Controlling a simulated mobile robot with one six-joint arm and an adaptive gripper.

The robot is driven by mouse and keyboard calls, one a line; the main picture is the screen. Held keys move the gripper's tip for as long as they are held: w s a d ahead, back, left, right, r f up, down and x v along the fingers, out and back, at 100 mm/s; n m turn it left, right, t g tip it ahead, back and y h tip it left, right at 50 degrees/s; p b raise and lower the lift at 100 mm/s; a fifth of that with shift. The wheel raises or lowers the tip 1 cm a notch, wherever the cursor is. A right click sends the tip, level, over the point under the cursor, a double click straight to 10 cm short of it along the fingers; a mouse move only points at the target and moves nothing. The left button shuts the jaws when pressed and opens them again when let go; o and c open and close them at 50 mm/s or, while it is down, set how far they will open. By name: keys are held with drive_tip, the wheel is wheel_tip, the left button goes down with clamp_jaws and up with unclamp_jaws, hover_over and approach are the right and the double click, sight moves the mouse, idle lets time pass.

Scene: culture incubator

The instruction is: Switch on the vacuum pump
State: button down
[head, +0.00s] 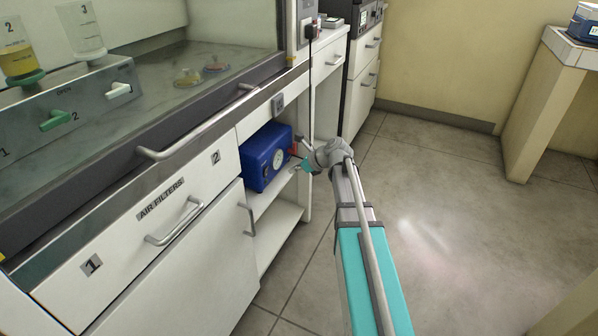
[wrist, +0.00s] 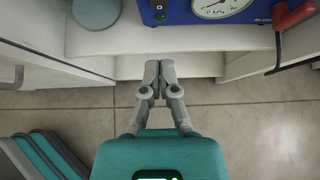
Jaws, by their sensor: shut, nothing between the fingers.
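The vacuum pump is a blue box (head: 262,170) with a round white dial on its front, on a shelf in the open bay under the bench. Its lower front edge shows at the top of the wrist view (wrist: 200,14), with the dial (wrist: 222,6) and a small dark control (wrist: 159,6) at its left, cut by the frame edge. My gripper (wrist: 159,64) is shut and empty, its fingertips together, apart from the pump and below its front in the picture. In the head view my gripper is small and partly hidden by my wrist, beside the pump.
A red-handled lever (wrist: 293,18) stands right of the pump, and a grey round object (wrist: 96,12) lies left of it. The floor (head: 450,210) is clear.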

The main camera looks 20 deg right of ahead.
sight(267, 172)
drive_tip(key=x, duration=0.2)
drive_tip(key=b+x, duration=0.1)
drive_tip(key=x, duration=0.1)
drive_tip(key=r+b+x, duration=0.1)
drive_tip(key=x, duration=0.2)
drive_tip(key=shift+w+a+r, duration=0.1)
drive_tip(key=shift+w+a, duration=0.25)
drive_tip(key=shift+w, duration=0.05)
drive_tip(key=shift+w+a+r, duration=0.1)
drive_tip(key=shift+w+a, duration=0.5)
drive_tip(key=shift+a, duration=0.05)
